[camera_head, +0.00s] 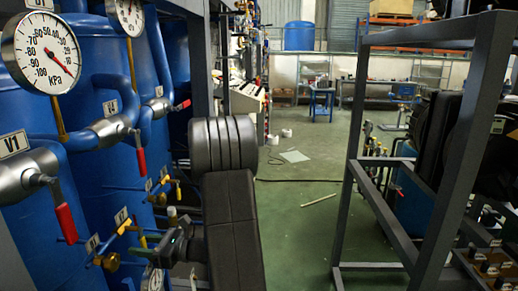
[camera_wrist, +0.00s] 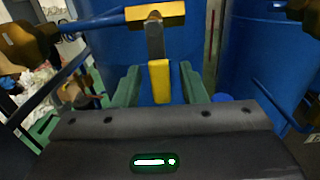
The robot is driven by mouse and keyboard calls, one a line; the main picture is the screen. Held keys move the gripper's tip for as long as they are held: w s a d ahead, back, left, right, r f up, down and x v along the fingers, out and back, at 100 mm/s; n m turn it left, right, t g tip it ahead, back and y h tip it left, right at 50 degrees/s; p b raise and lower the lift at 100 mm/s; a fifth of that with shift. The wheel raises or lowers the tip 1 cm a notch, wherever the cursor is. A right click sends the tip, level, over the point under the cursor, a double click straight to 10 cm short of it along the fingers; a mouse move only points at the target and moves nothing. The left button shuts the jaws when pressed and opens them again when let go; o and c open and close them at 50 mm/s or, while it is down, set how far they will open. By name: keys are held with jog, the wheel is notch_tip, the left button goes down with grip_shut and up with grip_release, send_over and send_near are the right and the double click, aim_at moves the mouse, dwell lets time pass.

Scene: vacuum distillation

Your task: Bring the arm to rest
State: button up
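My arm (camera_head: 235,230) is dark and reaches up in the middle of the head view. My gripper (camera_head: 168,238) is at its left side, pointing left toward the blue tanks' lower valves. In the wrist view, the green fingers of my gripper (camera_wrist: 160,72) stand apart. A valve handle with a yellow end (camera_wrist: 159,82) shows between them, with a gap visible on each side. The handle hangs down from a brass valve body (camera_wrist: 155,14). Whether the fingers touch the handle out of view is hidden.
Blue tanks (camera_head: 95,165) with red-handled valves and a pressure gauge (camera_head: 42,52) stand close on the left. A grey metal frame (camera_head: 463,150) stands on the right. Green floor (camera_head: 300,215) is open between, with a thin stick (camera_head: 319,200) lying on it.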

dwell(0.3)
jog(key=s+d+b, duration=0.1)
jog(key=d+b, duration=0.2)
jog(key=d, duration=1.1)
jog(key=a+p, duration=0.1)
jog(key=a, duration=0.3)
jog(key=a+p, duration=0.1)
jog(key=a, duration=0.4)
jog(key=w+a+p, duration=0.1)
jog(key=a, duration=0.4)
jog(key=shift+a+r, duration=0.1)
jog(key=shift+a, duration=0.05)
jog(key=shift+w+f+n+b, duration=0.25)
jog(key=shift+n+b, duration=0.15)
jog(key=shift+b, duration=0.1)
jog(key=shift+w+r+n+b, duration=0.2)
jog(key=shift+w+n+b, duration=0.15)
jog(key=shift+n, duration=0.45)
jog(key=shift+s+d, duration=0.1)
jog(key=shift+d, duration=0.1)
